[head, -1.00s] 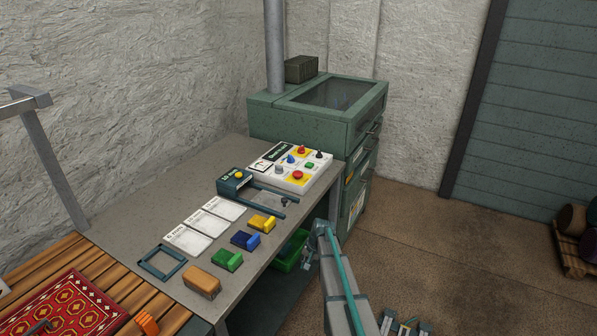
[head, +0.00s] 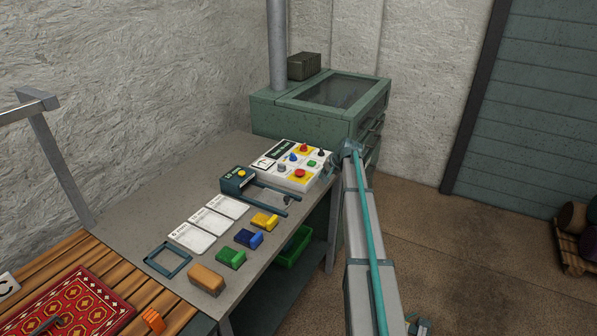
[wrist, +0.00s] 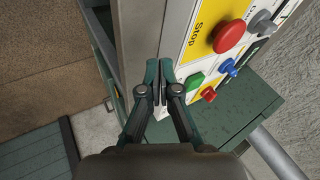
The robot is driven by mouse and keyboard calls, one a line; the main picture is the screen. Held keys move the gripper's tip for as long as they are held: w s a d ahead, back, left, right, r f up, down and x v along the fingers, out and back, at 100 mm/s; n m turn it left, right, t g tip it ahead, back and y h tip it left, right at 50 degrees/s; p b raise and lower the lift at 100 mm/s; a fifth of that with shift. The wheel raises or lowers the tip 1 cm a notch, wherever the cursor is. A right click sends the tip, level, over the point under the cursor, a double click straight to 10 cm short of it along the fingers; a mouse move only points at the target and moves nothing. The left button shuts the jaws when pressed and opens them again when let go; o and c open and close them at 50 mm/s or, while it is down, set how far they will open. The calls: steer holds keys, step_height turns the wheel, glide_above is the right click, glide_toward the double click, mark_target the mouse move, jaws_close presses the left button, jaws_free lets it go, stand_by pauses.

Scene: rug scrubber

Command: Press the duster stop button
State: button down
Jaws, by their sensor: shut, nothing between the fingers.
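The white control panel (head: 290,166) lies on the far end of the grey bench. It carries two red buttons on yellow patches: a nearer one (head: 300,173) and a farther one (head: 304,148). In the wrist view the larger red button (wrist: 230,36) has "Stop" printed beside it; the other red button (wrist: 208,94) is partly hidden behind a green button (wrist: 194,81). I cannot read which one is for the duster. My gripper (wrist: 157,84) is shut and empty, beside the panel's edge and apart from the buttons. In the head view its tips are hard to make out.
A blue knob (wrist: 229,68) and a grey knob (wrist: 262,22) stand near the red buttons. The green cabinet (head: 300,118) stands behind the panel. A dark frame with a yellow button (head: 240,174) lies in front of it. Open floor (head: 440,240) is to the right.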

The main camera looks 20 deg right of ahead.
mark_target(301, 172)
steer(key=w+a+r+n+t, duration=0.1)
steer(key=w+a+r, duration=0.2)
steer(key=r, duration=0.3)
steer(key=w+a+r+n+t, duration=0.1)
steer(key=w+a+r, duration=0.2)
steer(key=r, duration=0.3)
steer(key=shift+a+r+n+y, duration=0.2)
steer(key=shift+a+n+y, duration=0.15)
steer(key=shift+a, duration=0.35)
steer(key=shift+w+f, duration=0.1)
steer(key=shift+f, duration=0.05)
steer(key=shift+f+b, duration=1.7)
steer(key=shift+f, duration=2.6)
steer(key=shift+f, duration=0.1)
steer(key=shift+f+b, duration=0.3)
steer(key=shift+f, duration=0.05)
steer(key=shift+f+b, duration=0.3)
steer(key=shift+f, duration=0.2)
steer(key=shift+r, duration=0.95)
